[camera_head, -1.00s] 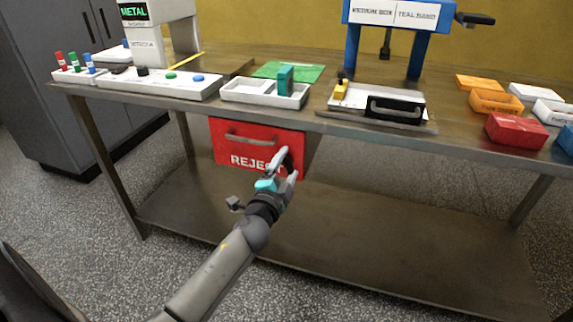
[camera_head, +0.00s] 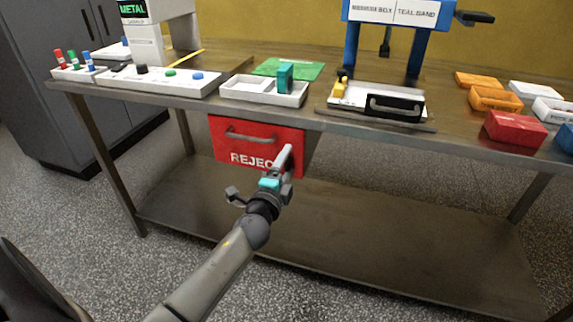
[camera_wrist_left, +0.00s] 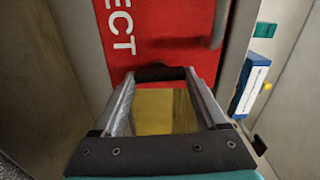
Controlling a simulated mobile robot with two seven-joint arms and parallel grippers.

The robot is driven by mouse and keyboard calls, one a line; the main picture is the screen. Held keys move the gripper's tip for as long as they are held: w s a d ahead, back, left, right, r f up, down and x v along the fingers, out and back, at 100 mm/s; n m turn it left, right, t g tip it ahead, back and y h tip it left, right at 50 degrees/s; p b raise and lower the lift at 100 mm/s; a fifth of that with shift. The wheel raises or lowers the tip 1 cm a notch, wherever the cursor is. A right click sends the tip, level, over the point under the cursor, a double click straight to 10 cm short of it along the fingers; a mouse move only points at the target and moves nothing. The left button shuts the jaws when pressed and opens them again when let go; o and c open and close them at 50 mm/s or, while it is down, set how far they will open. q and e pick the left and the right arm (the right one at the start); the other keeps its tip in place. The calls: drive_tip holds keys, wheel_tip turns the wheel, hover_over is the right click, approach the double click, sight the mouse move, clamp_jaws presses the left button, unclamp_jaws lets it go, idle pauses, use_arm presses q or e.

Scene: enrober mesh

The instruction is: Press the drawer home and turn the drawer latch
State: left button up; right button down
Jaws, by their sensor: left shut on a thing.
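The red drawer (camera_head: 228,146) marked REJECT hangs under the table's front edge, with a grey bar handle (camera_head: 250,138) across its front. I cannot tell if it is fully home. My left gripper (camera_head: 286,152) is at the right side of the drawer front, seen nearly edge-on. In the left wrist view its fingertips (camera_wrist_left: 160,76) are shut on a small dark piece, the drawer latch (camera_wrist_left: 160,73), against the red drawer front (camera_wrist_left: 160,40). In the head view the gripper hides the latch. My right gripper is not in view.
The metal table (camera_head: 330,122) carries a white two-part tray (camera_head: 262,98), a black-handled plate (camera_head: 395,105) and several coloured bins on the right. A lower shelf (camera_head: 390,235) lies below the drawer. The space right of the drawer is open.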

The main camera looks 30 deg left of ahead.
use_arm(q)
drive_tip(key=o, duration=1.3)
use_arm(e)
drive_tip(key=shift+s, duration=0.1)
use_arm(q)
drive_tip(key=shift+s, duration=0.1)
drive_tip(key=shift+s+d, duration=0.1)
drive_tip(key=shift+s, duration=0.1)
drive_tip(key=v, duration=1.4)
drive_tip(key=shift+s, duration=0.3)
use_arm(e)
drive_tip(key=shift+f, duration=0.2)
use_arm(q)
drive_tip(key=shift+d, duration=0.15)
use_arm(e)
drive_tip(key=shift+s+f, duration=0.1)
